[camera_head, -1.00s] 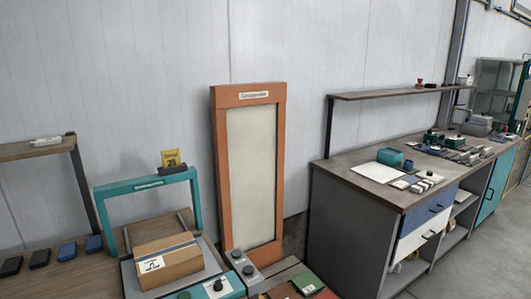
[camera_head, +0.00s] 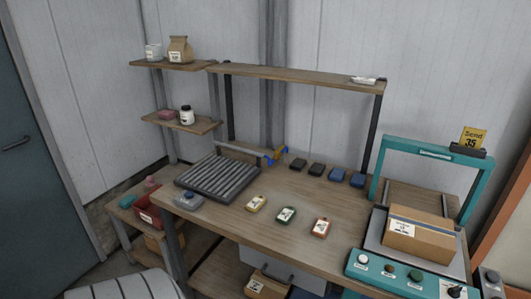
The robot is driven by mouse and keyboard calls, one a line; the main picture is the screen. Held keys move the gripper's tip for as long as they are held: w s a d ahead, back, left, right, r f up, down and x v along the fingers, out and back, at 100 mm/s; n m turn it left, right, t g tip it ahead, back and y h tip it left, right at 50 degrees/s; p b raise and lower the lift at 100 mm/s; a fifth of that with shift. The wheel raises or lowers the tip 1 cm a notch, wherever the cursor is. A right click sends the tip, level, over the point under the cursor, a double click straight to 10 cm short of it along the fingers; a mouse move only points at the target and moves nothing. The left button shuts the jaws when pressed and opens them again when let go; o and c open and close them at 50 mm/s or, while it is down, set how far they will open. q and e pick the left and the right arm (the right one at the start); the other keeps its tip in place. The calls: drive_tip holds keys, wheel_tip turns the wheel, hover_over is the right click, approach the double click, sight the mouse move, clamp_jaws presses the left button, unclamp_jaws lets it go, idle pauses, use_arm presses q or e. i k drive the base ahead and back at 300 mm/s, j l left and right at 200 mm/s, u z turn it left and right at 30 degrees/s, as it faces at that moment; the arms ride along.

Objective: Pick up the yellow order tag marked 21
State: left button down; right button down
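Neither of my grippers is in view.
A grey roller tray (camera_head: 217,178) sits on the bench's left. Several dark and blue blocks (camera_head: 317,170) line its back. A cardboard box (camera_head: 418,235) rests inside the teal machine. Shelves (camera_head: 300,75) hang above. The bench's middle is fairly clear.

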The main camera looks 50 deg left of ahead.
sight(257, 201)
drive_tip(key=u, duration=1.5)
